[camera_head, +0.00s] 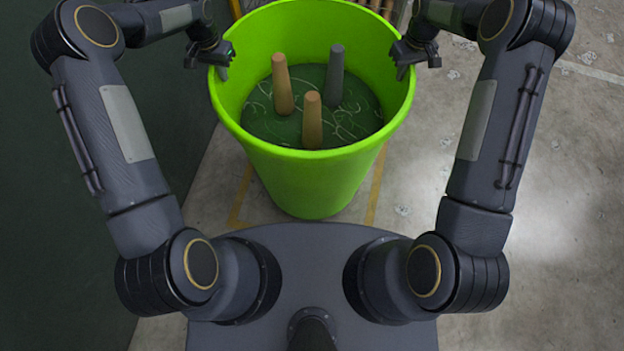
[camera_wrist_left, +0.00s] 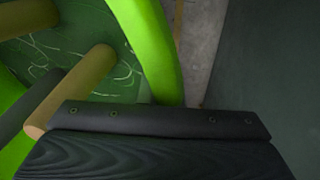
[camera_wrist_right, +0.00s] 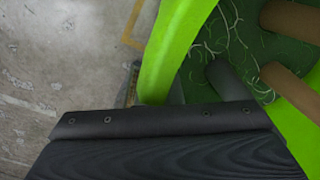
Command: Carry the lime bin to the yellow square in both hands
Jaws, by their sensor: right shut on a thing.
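The lime bin (camera_head: 315,185) stands upright in front of my base, its open top facing me. Its wall also shows in the left wrist view (camera_wrist_left: 150,45) and the right wrist view (camera_wrist_right: 170,50). My left gripper (camera_head: 222,65) is at the left side of its rim; the gripper body hides whether its jaws are closed. My right gripper (camera_head: 403,65) is shut on the rim at the right side. Yellow lines of the yellow square (camera_head: 240,195) show on the floor on both sides of the bin's lower part. The bin hides the rest, and I cannot tell whether its bottom touches the floor.
Inside the bin are two tan pegs (camera_head: 283,85) (camera_head: 312,122) and a grey peg (camera_head: 336,75) on a green patterned surface (camera_head: 355,110). A dark green area (camera_head: 70,240) lies to the left. Bare concrete floor (camera_head: 560,200) is open to the right.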

